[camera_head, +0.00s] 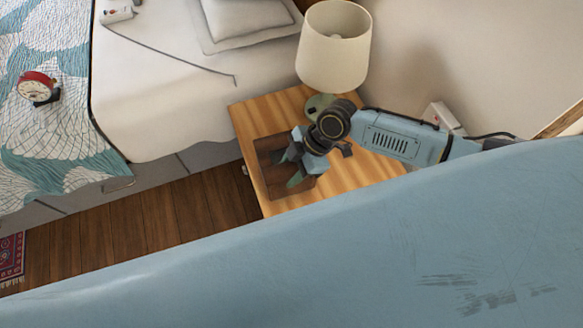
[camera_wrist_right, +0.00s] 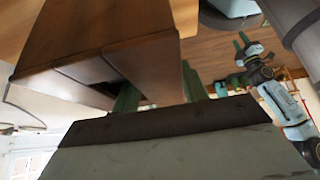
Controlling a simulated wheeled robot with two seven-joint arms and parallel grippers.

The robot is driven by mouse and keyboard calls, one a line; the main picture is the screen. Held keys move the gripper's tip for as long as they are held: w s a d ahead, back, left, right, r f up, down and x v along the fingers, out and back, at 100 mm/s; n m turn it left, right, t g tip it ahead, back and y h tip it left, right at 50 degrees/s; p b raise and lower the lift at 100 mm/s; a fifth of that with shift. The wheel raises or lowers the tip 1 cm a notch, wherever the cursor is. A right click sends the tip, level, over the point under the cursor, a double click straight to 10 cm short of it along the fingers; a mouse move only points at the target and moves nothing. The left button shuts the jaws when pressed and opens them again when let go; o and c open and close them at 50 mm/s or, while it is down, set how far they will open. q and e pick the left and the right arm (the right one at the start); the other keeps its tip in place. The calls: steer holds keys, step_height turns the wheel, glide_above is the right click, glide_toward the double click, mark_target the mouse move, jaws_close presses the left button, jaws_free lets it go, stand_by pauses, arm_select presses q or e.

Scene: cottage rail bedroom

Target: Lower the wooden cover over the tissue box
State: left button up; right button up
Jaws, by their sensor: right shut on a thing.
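The dark brown wooden cover (camera_head: 272,180) is at the front left of the nightstand top in the head view, by the edge nearest the bed. In the right wrist view the cover (camera_wrist_right: 140,55) is a box shape with a dark opening facing the gripper. My right gripper (camera_head: 291,168) is shut on one wall of it, with green fingers on either side of that wall. I cannot tell whether the cover touches the nightstand. I cannot make out the tissue box. My left gripper (camera_wrist_right: 243,50) shows small in the right wrist view, apart from the cover; its opening is unclear.
The light wood nightstand (camera_head: 355,178) carries a lamp with a cream shade (camera_head: 335,45) behind the gripper. My own pale blue body hides the foreground.

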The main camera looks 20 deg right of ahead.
arm_select(q)
steer(key=shift+f, duration=0.15)
arm_select(e)
steer(key=shift+s+d+f, duration=0.25)
steer(key=shift+s+f, duration=0.1)
steer(key=shift+f, duration=0.25)
steer(key=o, duration=1.2)
steer(key=shift+w+d, duration=0.1)
steer(key=shift+w, duration=0.05)
arm_select(q)
steer(key=shift+a, duration=0.1)
arm_select(e)
steer(key=shift+p+v, duration=1)
steer(key=shift+v, duration=0.15)
steer(key=p+v, duration=0.2)
steer(key=v, duration=0.1)
steer(key=p+v, duration=0.2)
steer(key=shift+r, duration=0.55)
steer(key=p+v, duration=0.3)
steer(key=v, duration=0.1)
steer(key=shift+r+p, duration=0.3)
arm_select(q)
step_height(320, 180, up, 10)
arm_select(e)
steer(key=shift+d+r, duration=0.2)
steer(key=shift+r, duration=0.1)
